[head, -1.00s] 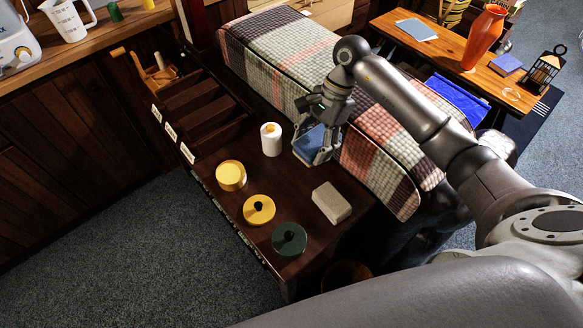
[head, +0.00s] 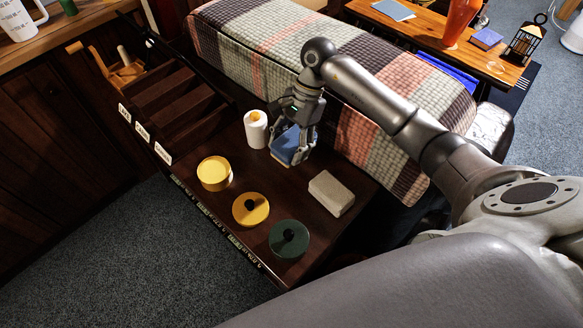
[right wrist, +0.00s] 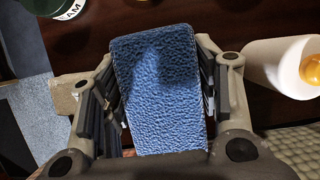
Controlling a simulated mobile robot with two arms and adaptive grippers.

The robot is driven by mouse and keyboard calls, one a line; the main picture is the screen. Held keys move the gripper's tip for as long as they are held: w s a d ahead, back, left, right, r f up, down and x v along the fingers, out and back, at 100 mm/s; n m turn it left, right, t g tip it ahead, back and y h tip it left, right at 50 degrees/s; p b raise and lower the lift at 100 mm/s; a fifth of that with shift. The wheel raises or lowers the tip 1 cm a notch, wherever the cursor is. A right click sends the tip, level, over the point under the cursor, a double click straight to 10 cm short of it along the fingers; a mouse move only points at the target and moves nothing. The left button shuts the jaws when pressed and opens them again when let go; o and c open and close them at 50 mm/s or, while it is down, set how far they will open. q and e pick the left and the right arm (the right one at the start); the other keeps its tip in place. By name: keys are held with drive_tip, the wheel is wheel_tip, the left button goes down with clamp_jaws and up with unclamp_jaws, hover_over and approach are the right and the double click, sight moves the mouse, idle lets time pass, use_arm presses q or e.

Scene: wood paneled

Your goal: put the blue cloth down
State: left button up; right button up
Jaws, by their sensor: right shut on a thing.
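The blue cloth (head: 287,147) is a small folded block with a rough, towel-like face. My right gripper (head: 294,146) is shut on it, just over the dark wooden table (head: 262,184). In the right wrist view the cloth (right wrist: 158,95) fills the space between the two fingers, which press on its sides. I cannot tell whether its lower edge touches the table. My left gripper is not in view.
A white candle-like cylinder (head: 256,130) stands close left of the cloth. A beige block (head: 331,193), a yellow tin (head: 214,173), a yellow disc (head: 250,209) and a green disc (head: 289,239) are nearer. A checked padded bench (head: 340,75) lies behind; compartments (head: 185,100) are at left.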

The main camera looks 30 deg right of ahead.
hover_over(287, 175)
drive_tip(key=d, duration=0.1)
drive_tip(key=f, duration=0.4)
drive_tip(key=shift+w+f+p, duration=0.25)
drive_tip(key=shift+f+p, duration=0.05)
drive_tip(key=shift+f, duration=0.1)
wheel_tip(287, 175, down, 4)
drive_tip(key=shift+r, duration=0.2)
drive_tip(key=shift+d, duration=0.1)
drive_tip(key=shift+f, duration=0.1)
drive_tip(key=shift+f, duration=0.2)
drive_tip(key=o, duration=0.7)
drive_tip(key=shift+s, duration=0.15)
drive_tip(key=shift+o, duration=0.9)
